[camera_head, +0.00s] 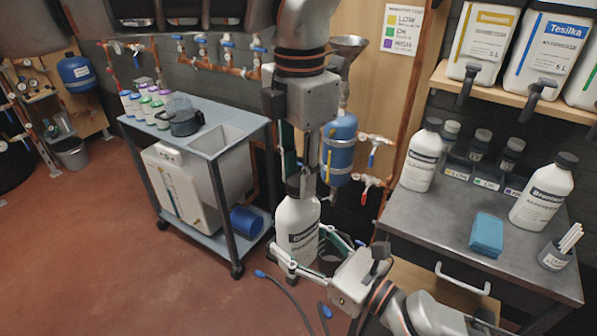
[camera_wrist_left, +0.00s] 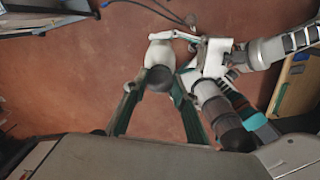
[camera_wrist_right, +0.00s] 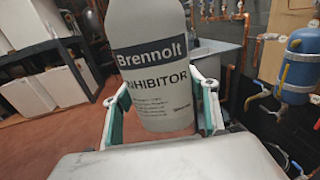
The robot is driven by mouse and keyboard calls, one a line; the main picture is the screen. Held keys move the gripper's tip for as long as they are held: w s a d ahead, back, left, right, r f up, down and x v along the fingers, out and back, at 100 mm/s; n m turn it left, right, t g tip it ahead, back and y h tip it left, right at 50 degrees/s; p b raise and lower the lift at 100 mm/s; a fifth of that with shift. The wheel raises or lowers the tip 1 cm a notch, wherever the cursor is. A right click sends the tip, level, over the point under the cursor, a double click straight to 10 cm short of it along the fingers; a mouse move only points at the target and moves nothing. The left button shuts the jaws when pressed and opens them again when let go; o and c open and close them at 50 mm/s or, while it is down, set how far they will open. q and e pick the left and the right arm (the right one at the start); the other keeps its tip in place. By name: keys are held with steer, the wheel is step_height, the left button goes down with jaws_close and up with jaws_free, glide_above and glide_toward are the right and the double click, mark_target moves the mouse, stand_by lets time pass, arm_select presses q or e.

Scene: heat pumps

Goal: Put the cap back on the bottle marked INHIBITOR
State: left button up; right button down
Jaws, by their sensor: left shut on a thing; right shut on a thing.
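The white bottle (camera_head: 295,222) marked INHIBITOR is upright in front of the cart, held off the bench. Its Brennolt INHIBITOR label faces the right wrist view (camera_wrist_right: 158,85). My right gripper (camera_head: 309,246) is shut around the bottle's lower body, one finger on each side. My left gripper (camera_head: 300,178) points straight down above the bottle and is shut on the dark cap (camera_wrist_left: 159,78). The cap is at the bottle's mouth, in line with it in the left wrist view. The fingers hide the neck, so I cannot tell whether the cap is seated or threaded.
A grey workbench (camera_head: 412,212) on the right holds two other white bottles, a folded blue cloth (camera_head: 487,234) and a pen cup (camera_head: 554,257). A cart (camera_head: 235,122) with small bottles and a dark jug (camera_head: 182,122) stands left. Red floor is open at the left front.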

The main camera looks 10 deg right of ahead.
arm_select(q)
steer(key=m, duration=1.3)
steer(key=shift+m, duration=0.3)
steer(key=o, duration=1.2)
steer(key=shift+r, duration=2.25)
steer(key=shift+c, duration=0.2)
